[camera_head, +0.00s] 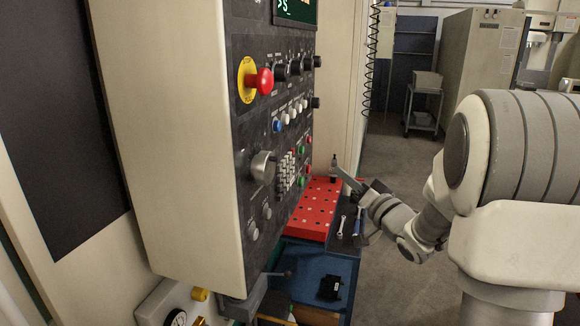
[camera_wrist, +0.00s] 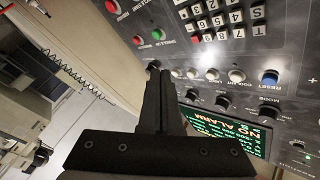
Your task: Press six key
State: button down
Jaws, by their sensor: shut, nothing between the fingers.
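The control panel (camera_head: 262,130) stands upright on the machine, with a block of small white keys (camera_head: 287,169) low on its face. In the wrist view the panel shows tilted, and the white numbered keys (camera_wrist: 203,24) are near the top.
A red emergency stop button (camera_head: 263,81), knobs and coloured buttons stick out from the panel. A lit screen (camera_wrist: 225,135) is partly behind my fingers. Below are a red perforated board (camera_head: 317,205) and a blue bench (camera_head: 315,268). Open floor lies right of the panel.

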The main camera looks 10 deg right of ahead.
aim_at(292, 162)
jog(key=w+a, duration=0.3)
jog(key=a, duration=0.5)
jog(key=shift+w+a, duration=0.15)
jog(key=shift+w, duration=0.05)
jog(key=shift+a+b, duration=0.1)
jog(key=shift+b, duration=0.2)
dwell(1.7)
jog(key=shift+w+a, duration=0.15)
jog(key=shift+a, duration=0.1)
jog(key=shift+w+a+b, duration=0.15)
jog(key=shift+a+b, duration=0.25)
dwell(0.6)
jog(key=shift+d, duration=0.15)
jog(key=shift+s+d, duration=0.3)
jog(key=shift+d, duration=0.3)
jog(key=shift+s+d+b, duration=0.1)
jog(key=shift+s+d, duration=0.25)
jog(key=shift+d, duration=0.45)
jog(key=shift+s+d+b, duration=0.1)
jog(key=shift+s+d, duration=0.2)
jog(key=shift+d, duration=0.45)
jog(key=shift+s+d+b, duration=0.1)
jog(key=shift+s+d, duration=0.25)
jog(key=shift+d, duration=0.45)
